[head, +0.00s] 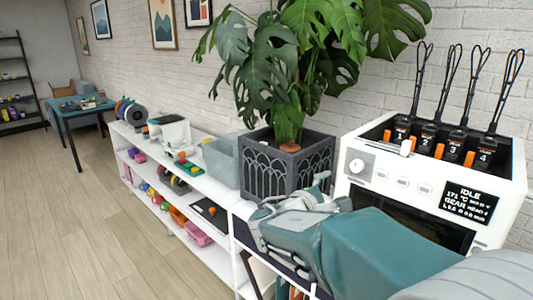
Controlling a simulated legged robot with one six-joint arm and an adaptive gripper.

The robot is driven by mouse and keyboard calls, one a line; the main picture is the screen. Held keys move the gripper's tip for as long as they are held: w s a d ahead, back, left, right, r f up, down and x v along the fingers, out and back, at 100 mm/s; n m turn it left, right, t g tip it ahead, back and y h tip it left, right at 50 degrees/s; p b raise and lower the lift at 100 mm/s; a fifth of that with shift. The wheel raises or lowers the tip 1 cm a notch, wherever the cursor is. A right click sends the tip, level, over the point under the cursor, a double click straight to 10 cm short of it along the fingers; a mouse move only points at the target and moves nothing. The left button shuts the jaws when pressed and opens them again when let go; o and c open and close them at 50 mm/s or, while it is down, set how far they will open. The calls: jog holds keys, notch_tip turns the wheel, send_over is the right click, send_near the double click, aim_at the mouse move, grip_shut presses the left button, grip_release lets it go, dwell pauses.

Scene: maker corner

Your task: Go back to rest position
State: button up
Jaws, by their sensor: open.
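My gripper (292,208) shows in the head view at the lower middle, at the end of my teal and grey arm. It is open, and I see nothing held in it. Its fingers are small and partly hidden by its own body. It is in front of the dark planter (279,180) and to the left of the white printer (437,165). I cannot tell how far it is from either.
A white shelf (215,262) with spools, bins and small items runs along the brick wall. A grey bin (222,162) stands left of the planter. A teal table (72,110) is farther back. The wooden floor (75,235) at left is clear.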

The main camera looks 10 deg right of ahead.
jog(key=s+d+f+m+g+y, duration=0.1)
jog(key=s+f+m+g+y, duration=0.25)
jog(key=s, duration=0.45)
jog(key=s+d+f+m+g+y, duration=0.2)
jog(key=s+f+m+g, duration=0.15)
jog(key=s, duration=0.55)
jog(key=s+a+f+m+t+y, duration=0.2)
jog(key=s+a+m+y, duration=0.4)
jog(key=s+a+y, duration=0.2)
jog(key=shift+s+a+f, duration=0.3)
jog(key=shift+s+a, duration=0.15)
jog(key=shift+a, duration=0.65)
jog(key=shift+y, duration=0.25)
